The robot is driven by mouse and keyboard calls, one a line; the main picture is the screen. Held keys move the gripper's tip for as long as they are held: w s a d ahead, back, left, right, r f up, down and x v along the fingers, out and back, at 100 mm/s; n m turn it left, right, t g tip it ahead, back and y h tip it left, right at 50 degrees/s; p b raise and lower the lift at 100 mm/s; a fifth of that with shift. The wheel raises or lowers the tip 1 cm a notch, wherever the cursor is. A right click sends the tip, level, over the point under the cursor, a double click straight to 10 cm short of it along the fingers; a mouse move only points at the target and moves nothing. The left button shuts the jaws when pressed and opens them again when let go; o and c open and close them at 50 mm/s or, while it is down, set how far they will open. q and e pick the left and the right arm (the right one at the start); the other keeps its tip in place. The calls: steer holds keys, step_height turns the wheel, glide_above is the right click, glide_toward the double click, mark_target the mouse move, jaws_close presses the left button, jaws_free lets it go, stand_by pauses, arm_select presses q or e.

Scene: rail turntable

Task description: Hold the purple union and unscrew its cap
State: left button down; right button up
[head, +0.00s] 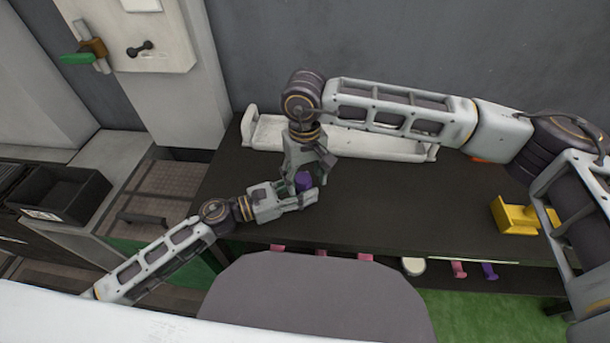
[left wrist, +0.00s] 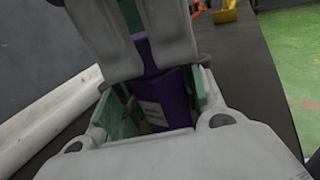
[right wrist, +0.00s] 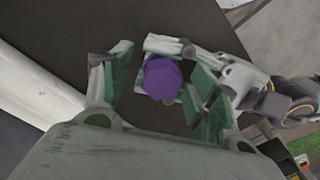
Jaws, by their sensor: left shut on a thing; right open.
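The purple union (head: 303,181) is held above the dark table near its left part. My left gripper (head: 306,196) comes in from the left and is shut on its body. The left wrist view shows the purple body (left wrist: 168,100) between the green-padded fingers (left wrist: 160,105). My right gripper (head: 308,172) comes from above and is open around the top of the union. In the right wrist view the hexagonal purple cap (right wrist: 162,79) lies between the open fingers (right wrist: 155,85), with a gap on the left side. The right gripper hides part of the union in the head view.
A long white tray (head: 390,145) lies along the back of the dark table (head: 400,205). A yellow part (head: 522,216) stands at the right. Pink and purple pieces (head: 458,269) sit on a shelf under the front edge. A black bin (head: 62,195) is at the far left.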

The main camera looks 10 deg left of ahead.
steer(key=shift+o, duration=0.5)
steer(key=shift+r, duration=0.1)
steer(key=shift+r, duration=2)
steer(key=shift+a+m, duration=0.1)
steer(key=shift+m, duration=2.9)
steer(key=shift+m, duration=2.8)
steer(key=shift+m, duration=0.4)
